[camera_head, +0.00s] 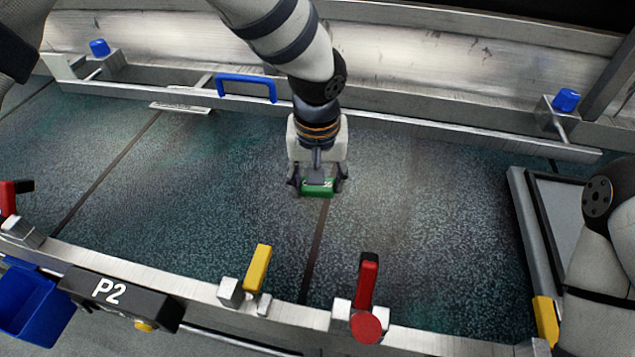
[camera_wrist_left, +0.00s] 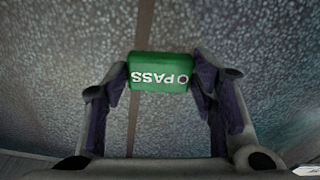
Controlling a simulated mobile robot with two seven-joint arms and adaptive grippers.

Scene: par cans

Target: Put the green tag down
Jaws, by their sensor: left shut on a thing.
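The green tag (camera_head: 318,188) is a small green block, and in the left wrist view it (camera_wrist_left: 160,72) shows the white word PASS upside down. My left gripper (camera_head: 317,186) is shut on it, with one finger at each end of the tag in the left wrist view (camera_wrist_left: 160,85). The tag is over the dark speckled surface (camera_head: 210,190), close to a dark seam line. I cannot tell whether it touches the surface. My right gripper is not in view; part of my right arm shows at the right edge.
A metal rail along the front carries a yellow lever (camera_head: 257,268), a red lever (camera_head: 366,282) and a black P2 box (camera_head: 120,297). A blue handle (camera_head: 246,88) is at the back. A blue bin (camera_head: 30,302) is at lower left. A framed panel (camera_head: 527,225) stands at right. The surface around the tag is clear.

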